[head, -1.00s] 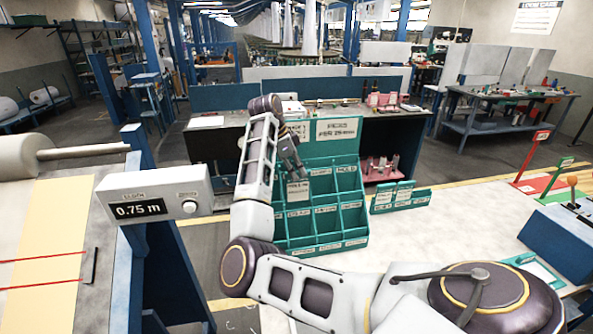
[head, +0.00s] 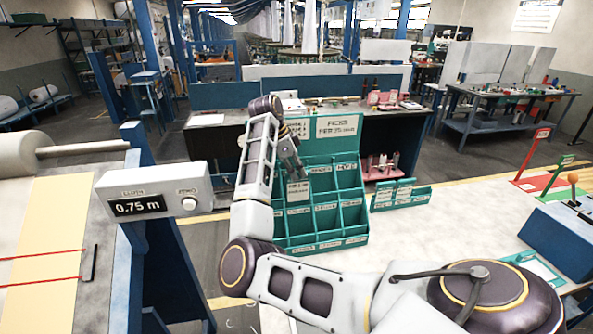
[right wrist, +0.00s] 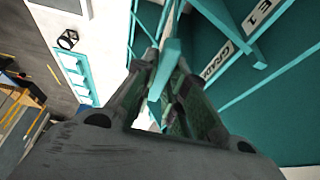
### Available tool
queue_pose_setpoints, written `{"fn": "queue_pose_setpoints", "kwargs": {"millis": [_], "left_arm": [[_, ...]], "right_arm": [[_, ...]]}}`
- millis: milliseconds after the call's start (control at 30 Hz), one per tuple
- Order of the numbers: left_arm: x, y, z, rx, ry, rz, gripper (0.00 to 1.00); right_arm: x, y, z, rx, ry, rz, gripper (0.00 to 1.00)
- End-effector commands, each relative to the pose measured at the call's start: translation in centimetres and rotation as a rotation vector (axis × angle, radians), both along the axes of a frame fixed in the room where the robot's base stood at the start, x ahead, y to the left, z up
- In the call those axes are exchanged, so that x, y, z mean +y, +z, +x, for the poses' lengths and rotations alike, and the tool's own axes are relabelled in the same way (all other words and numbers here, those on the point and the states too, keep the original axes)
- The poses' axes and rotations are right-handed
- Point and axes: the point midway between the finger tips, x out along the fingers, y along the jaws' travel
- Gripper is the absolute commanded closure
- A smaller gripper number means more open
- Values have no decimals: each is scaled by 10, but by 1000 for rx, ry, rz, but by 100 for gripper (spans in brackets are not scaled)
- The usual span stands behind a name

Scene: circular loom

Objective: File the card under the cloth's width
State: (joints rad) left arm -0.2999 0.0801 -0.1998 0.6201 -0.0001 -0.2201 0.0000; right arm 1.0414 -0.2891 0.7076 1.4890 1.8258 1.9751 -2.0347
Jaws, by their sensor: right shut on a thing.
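My right gripper (head: 295,172) is at the upper left of the teal pigeonhole rack (head: 320,247), its fingers pointing down. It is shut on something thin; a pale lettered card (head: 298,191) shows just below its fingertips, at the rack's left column. In the right wrist view the fingers (right wrist: 165,92) close around a narrow teal strip; I cannot tell whether this is the card's edge or a rack divider. The display box (head: 153,192) reads 0.75 m beside the cloth (head: 45,225) at left. My left gripper is out of view.
A small teal labelled tray (head: 400,195) stands right of the rack. A blue box with an orange knob (head: 565,225) and red and green signs (head: 532,150) are farther right. The pale table (head: 460,215) between is mostly clear. A workbench (head: 215,135) stands behind the rack.

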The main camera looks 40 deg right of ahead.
Motion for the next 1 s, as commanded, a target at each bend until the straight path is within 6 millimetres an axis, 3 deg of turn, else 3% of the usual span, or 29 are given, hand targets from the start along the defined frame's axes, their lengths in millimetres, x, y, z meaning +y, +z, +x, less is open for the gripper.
{"fn": "queue_pose_setpoints", "kwargs": {"millis": [1000], "left_arm": [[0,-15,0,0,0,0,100]], "right_arm": [[0,-32,0,0,0,0,100]]}}
